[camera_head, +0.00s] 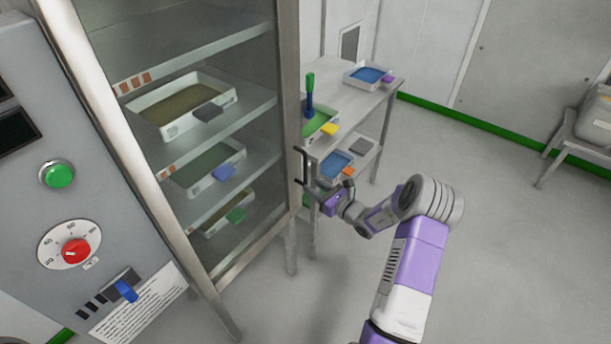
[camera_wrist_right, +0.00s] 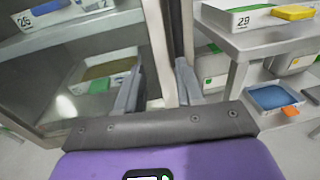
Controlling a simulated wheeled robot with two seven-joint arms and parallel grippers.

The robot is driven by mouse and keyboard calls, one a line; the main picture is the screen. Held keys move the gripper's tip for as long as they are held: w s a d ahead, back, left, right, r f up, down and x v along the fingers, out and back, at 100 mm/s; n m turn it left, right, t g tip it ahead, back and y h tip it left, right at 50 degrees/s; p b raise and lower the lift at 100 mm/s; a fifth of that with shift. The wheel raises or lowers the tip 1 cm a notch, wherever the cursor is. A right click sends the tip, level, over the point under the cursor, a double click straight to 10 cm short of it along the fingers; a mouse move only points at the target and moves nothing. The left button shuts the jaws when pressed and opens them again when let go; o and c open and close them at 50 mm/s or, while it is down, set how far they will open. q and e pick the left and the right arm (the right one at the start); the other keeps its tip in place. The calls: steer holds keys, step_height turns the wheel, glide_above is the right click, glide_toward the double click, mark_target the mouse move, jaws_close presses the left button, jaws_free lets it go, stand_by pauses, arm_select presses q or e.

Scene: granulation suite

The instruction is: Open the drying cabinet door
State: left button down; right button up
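The drying cabinet door (camera_head: 285,100) is a glass panel in a metal frame and looks shut. Its dark vertical handle (camera_head: 304,168) is on the door's right edge. My right gripper (camera_head: 313,186) is at the lower part of the handle. In the right wrist view, its two fingers (camera_wrist_right: 157,88) are spread apart, with the metal door frame (camera_wrist_right: 158,50) and the dark handle bar (camera_wrist_right: 178,30) just beyond and between them. I cannot tell whether the fingers touch the handle. My left gripper is out of view.
Trays (camera_head: 182,108) stand on shelves behind the glass. A control panel (camera_head: 70,200) is left of the door. A metal table (camera_head: 358,115) with trays and a green-and-blue tool (camera_head: 309,95) stands close behind the handle.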

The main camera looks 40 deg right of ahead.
steer(key=d+r, duration=0.1)
steer(key=d, duration=0.1)
steer(key=m+h+b, duration=0.1)
steer(key=b, duration=0.1)
glide_above(306, 182)
steer(key=shift+w+d+r+t, duration=0.1)
steer(key=shift+w+d+t, duration=0.05)
steer(key=shift+w+t, duration=0.25)
jaws_close()
steer(key=shift+s, duration=0.1)
